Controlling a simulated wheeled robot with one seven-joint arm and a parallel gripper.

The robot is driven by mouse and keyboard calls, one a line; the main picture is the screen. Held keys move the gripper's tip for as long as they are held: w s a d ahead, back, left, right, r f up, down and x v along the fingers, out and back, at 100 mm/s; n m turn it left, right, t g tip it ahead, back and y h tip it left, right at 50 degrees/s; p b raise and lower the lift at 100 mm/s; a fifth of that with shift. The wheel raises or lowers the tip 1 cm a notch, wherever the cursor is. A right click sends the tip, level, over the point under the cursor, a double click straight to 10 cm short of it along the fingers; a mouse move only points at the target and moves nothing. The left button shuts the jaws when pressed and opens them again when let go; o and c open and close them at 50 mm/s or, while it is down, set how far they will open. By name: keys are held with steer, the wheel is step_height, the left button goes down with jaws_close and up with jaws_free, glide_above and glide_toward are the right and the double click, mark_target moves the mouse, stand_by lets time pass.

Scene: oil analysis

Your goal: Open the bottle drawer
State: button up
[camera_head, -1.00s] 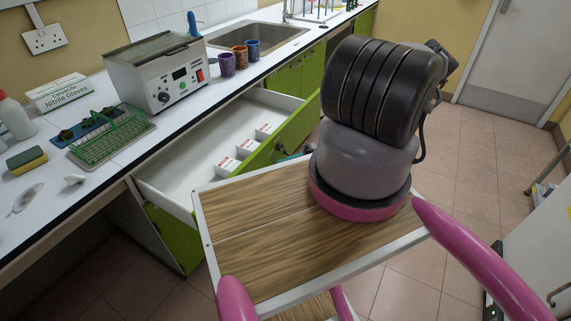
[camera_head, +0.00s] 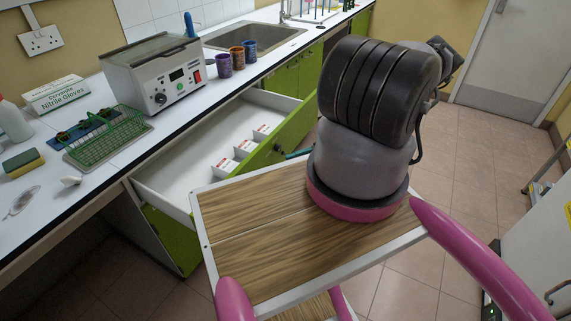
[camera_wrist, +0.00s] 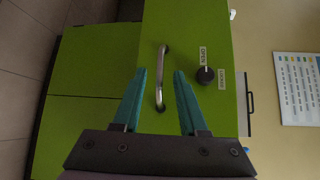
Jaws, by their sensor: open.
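The bottle drawer (camera_head: 297,128) has a green front and is pulled well out from under the counter in the head view, with several small white boxes inside. Its green front shows in the wrist view (camera_wrist: 205,35) with a silver bar handle (camera_wrist: 160,78) and a round black knob (camera_wrist: 205,75) beside small labels, one reading OPEN. My gripper (camera_wrist: 160,72) is open, its teal fingers on either side of the handle in the picture. I cannot tell whether they touch it. In the head view only a bit of teal finger (camera_head: 297,154) shows; my arm hides the rest.
The counter (camera_head: 135,150) holds a grey heating bath (camera_head: 160,75), several mugs, a green wire basket (camera_head: 108,138) and a glove box (camera_head: 58,93). A sink (camera_head: 250,38) lies beyond. Tiled floor (camera_head: 465,170) is clear to the right, with a white cabinet (camera_head: 535,255) at the right edge.

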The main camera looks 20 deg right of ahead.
steer(key=s+d+r, duration=0.1)
steer(key=d, duration=0.5)
steer(key=shift+d, duration=0.3)
steer(key=w+d+r+n+g+h, duration=0.1)
steer(key=w+r+g+h, duration=0.15)
steer(key=r, duration=0.55)
steer(key=w+d+r+g+h, duration=0.2)
steer(key=w+r+h, duration=0.1)
steer(key=r, duration=0.6)
steer(key=a+r+t+h, duration=0.1)
steer(key=a+r+h, duration=0.2)
steer(key=r, duration=0.7)
steer(key=a+r+h, duration=0.3)
steer(key=r, duration=0.7)
steer(key=s+a+r+t+h, duration=0.1)
steer(key=s+a+r+t, duration=0.1)
steer(key=a+r, duration=0.35)
steer(key=s+a+r+t+h, duration=0.1)
steer(key=s+a+r+h, duration=0.15)
steer(key=r, duration=0.55)
steer(key=s+a+r+m+t, duration=0.2)
steer(key=s+a+r+t, duration=0.3)
steer(key=s+r, duration=0.3)
steer(key=s+a, duration=0.1)
steer(key=s, duration=0.3)
steer(key=shift+r+y, duration=0.35)
steer(key=shift+y, duration=0.05)
